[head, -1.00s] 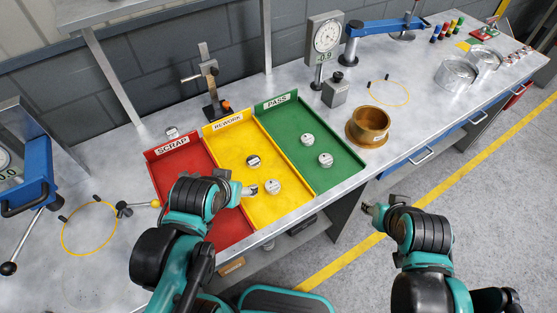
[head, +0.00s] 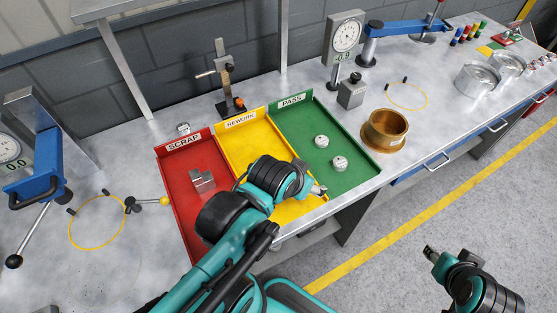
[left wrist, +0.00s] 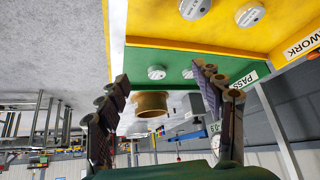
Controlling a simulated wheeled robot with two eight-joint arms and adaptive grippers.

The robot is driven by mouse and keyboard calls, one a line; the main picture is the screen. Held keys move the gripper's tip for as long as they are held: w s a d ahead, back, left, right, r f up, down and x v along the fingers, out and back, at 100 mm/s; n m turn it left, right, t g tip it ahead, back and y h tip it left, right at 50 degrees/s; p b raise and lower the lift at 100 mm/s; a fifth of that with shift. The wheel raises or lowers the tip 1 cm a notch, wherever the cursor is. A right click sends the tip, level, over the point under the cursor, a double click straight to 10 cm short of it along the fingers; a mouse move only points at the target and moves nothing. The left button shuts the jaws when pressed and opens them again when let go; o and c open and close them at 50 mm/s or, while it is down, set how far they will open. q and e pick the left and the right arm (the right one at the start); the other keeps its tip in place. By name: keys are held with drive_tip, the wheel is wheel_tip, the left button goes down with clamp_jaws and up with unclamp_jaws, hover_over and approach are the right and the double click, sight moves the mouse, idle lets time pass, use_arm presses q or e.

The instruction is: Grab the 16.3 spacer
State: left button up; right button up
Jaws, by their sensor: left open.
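In the head view, two silver round spacers sit in the green PASS tray, an upper one (head: 321,141) and a lower one (head: 340,163). My left wrist view shows two more, a left one (left wrist: 193,8) and a right one (left wrist: 250,15), in the yellow REWORK tray. My left arm hides these in the head view. Their numbers are too small to read. My left gripper (head: 321,191) is over the right edge of the yellow tray, beside the green tray. It is open and empty (left wrist: 160,105). My right gripper (head: 431,252) is over the floor, away from the bench; its jaws are unclear.
The red SCRAP tray (head: 172,165) holds silver metal pieces (head: 202,181). A brass cup (head: 386,130) stands right of the green tray (head: 355,160). A dial gauge (head: 345,38) and a grey block (head: 352,91) stand behind. A yellow ring (head: 97,222) lies at left.

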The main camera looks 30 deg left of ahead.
use_arm(q)
drive_tip(key=w+a+f+m+g+p, duration=0.1)
drive_tip(key=w+a+m+g+p, duration=0.1)
drive_tip(key=a+m, duration=0.2)
drive_tip(key=w+a+f+m+g+p, duration=0.1)
drive_tip(key=w+a+m+g+p, duration=0.1)
drive_tip(key=a+m, duration=0.3)
drive_tip(key=w+a+f+m+g+p, duration=0.1)
drive_tip(key=w+a+m+g+p, duration=0.2)
drive_tip(key=a, duration=0.5)
drive_tip(key=shift+a+m+p, duration=0.25)
drive_tip(key=shift+m+p, duration=0.25)
drive_tip(key=shift+m, duration=0.4)
drive_tip(key=shift+s+f, duration=0.1)
drive_tip(key=shift+f, duration=0.3)
wheel_tip(320, 180, down, 7)
drive_tip(key=shift+s+f+b, duration=0.1)
drive_tip(key=shift+f+b, duration=0.1)
drive_tip(key=shift+b, duration=1.05)
drive_tip(key=shift+r, duration=0.1)
drive_tip(key=c, duration=1.5)
